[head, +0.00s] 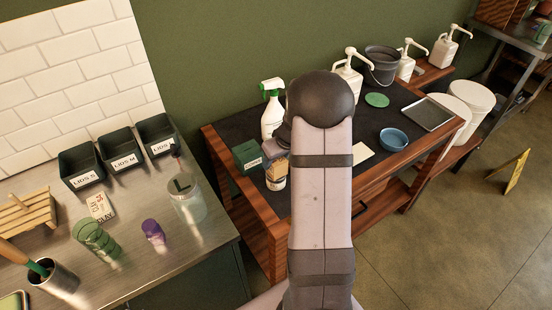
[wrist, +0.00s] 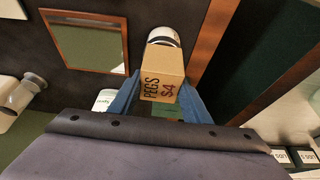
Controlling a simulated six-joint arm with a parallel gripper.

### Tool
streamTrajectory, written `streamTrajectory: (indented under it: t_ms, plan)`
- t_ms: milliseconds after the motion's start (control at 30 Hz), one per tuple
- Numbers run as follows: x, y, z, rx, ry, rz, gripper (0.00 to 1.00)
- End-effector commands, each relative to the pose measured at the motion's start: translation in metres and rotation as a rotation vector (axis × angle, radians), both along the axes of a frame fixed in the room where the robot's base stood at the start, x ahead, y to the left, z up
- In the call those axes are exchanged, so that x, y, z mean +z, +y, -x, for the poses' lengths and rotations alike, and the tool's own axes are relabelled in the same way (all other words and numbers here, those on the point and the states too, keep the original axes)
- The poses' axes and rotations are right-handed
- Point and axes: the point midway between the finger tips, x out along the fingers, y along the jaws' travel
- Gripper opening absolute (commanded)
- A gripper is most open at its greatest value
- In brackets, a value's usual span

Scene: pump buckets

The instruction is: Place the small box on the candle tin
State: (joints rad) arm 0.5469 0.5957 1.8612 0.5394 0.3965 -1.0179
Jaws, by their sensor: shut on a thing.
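The small box is tan and lettered "PEGS S4"; it shows in the wrist view (wrist: 163,72) and partly in the head view (head: 276,168). My gripper (wrist: 161,84) is shut on it, with a blue finger on each side. A round white tin, which I take as the candle tin, shows just past the box in the wrist view (wrist: 164,34). In the head view the tin (head: 275,184) stands on the dark tabletop, directly below the box in the picture. I cannot tell whether box and tin touch. My arm hides much of the gripper there.
A green box (head: 246,156) and a white spray bottle (head: 271,115) stand close to the tin on the dark table (head: 232,135). A blue bowl (head: 393,139), a tray (head: 427,114) and pump bottles stand farther right. A steel counter (head: 140,272) with lid bins is at left.

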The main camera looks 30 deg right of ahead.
Motion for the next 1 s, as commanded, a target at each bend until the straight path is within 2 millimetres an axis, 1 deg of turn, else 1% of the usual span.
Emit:
streamTrajectory:
  t_ms: [233,400,433,467,500,800,1000]
  plan:
    - [-0.0002,-0.0001,-0.0002,0.0,-0.001,0.0,0.21]
    - [-0.0043,-0.0002,-0.0003,0.0,-0.001,0.001,0.21]
    - [-0.0028,-0.0001,-0.0002,0.0,-0.001,0.0,0.5]
    - [-0.0026,-0.0001,-0.0002,0.0,-0.001,0.0,0.58]
    - [-0.0027,0.0,-0.0001,0.0,-0.001,0.0,0.62]
    - [-0.002,0.0,-0.0001,-0.001,0.0,0.0,0.62]
    - [0.0051,-0.0004,0.001,0.0,-0.003,0.001,0.62]
